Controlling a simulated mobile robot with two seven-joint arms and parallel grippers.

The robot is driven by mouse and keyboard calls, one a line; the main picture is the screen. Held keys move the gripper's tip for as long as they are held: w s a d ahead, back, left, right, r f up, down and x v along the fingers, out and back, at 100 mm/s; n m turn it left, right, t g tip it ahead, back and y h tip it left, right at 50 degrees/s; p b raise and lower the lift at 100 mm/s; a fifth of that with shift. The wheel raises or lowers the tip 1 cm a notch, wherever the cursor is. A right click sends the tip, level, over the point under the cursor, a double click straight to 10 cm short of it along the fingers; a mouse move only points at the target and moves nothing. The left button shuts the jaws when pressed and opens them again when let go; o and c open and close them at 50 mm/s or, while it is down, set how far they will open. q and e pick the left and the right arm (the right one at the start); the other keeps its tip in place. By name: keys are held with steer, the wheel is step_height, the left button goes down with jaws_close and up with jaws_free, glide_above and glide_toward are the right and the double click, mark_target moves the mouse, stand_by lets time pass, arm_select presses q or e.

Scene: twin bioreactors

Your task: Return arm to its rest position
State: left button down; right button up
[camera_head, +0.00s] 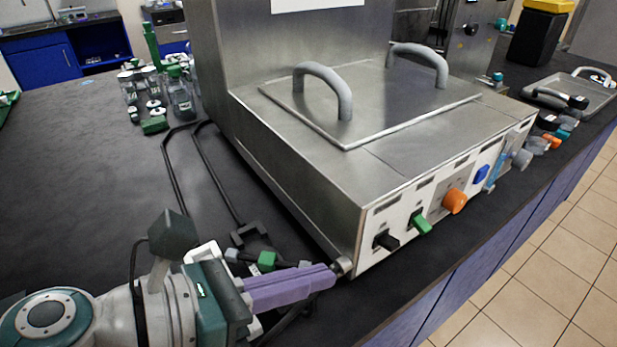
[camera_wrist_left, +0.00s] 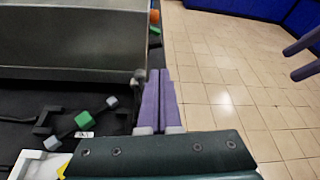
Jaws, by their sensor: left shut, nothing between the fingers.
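My left arm comes in at the lower left of the head view. Its gripper (camera_head: 331,275) has purple fingers pressed together with nothing between them. The fingertips are close to a small metal fitting (camera_head: 343,266) at the near lower corner of the steel bioreactor housing (camera_head: 290,205); I cannot tell whether they touch. In the left wrist view the shut fingers (camera_wrist_left: 160,72) lie beside the same fitting (camera_wrist_left: 140,76), with floor tiles beyond. Two purple fingers, apart and empty, show at the right edge of that view and look like my right gripper (camera_wrist_left: 287,62).
A clamp-like part with a green block (camera_head: 267,260) lies on the black bench below the housing. Front knobs, including an orange one (camera_head: 454,200), stick out. Bottles (camera_head: 180,98) stand at the back left, and a tray (camera_head: 590,98) at the far right.

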arm_select(q)
steer(key=shift+d, duration=0.2)
arm_select(e)
steer(key=shift+w+d, duration=0.1)
steer(key=shift+d, duration=0.15)
arm_select(q)
steer(key=s+a+m+g+y+p, duration=0.1)
steer(key=s+a+m+g+y, duration=0.3)
steer(key=s+m, duration=1)
steer(key=s+a+r+m+y+p, duration=0.1)
steer(key=a+r+m+y, duration=0.15)
steer(key=a+m, duration=0.4)
steer(key=s+a+r+m+y, duration=0.1)
steer(key=a+m+y, duration=0.3)
steer(key=a+m, duration=0.3)
step_height(320, 180, up, 39)
steer(key=m+y+p, duration=0.1)
steer(key=p, duration=3.7)
arm_select(e)
step_height(320, 180, up, 40)
